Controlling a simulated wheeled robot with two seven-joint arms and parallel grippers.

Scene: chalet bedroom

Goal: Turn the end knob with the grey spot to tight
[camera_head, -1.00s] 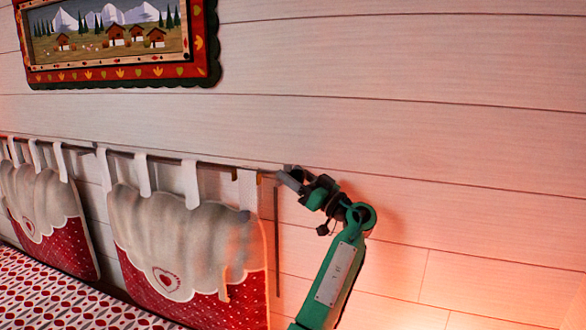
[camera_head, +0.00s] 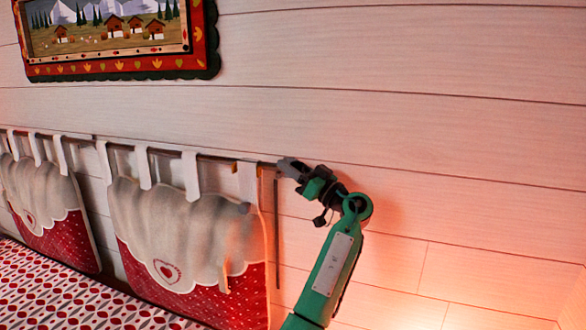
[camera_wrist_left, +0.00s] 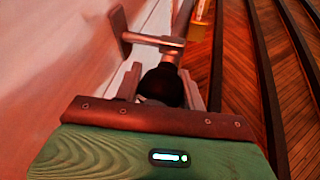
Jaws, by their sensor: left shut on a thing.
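A thin curtain-style rod (camera_head: 215,157) runs along the plank wall, with its end at my left gripper (camera_head: 287,165). In the left wrist view, a dark rounded end knob (camera_wrist_left: 163,84) sits between the two fingers of the left gripper (camera_wrist_left: 160,92), which is shut on it. The rod's metal wall bracket (camera_wrist_left: 150,39) shows just beyond the knob. My right gripper is in neither view.
Red and cream hanging cushions (camera_head: 185,225) hang by loops from the rod, left of the gripper. A thin dark stick (camera_head: 277,235) hangs close below the gripper. A framed chalet picture (camera_head: 120,68) is above. The wall to the right is clear.

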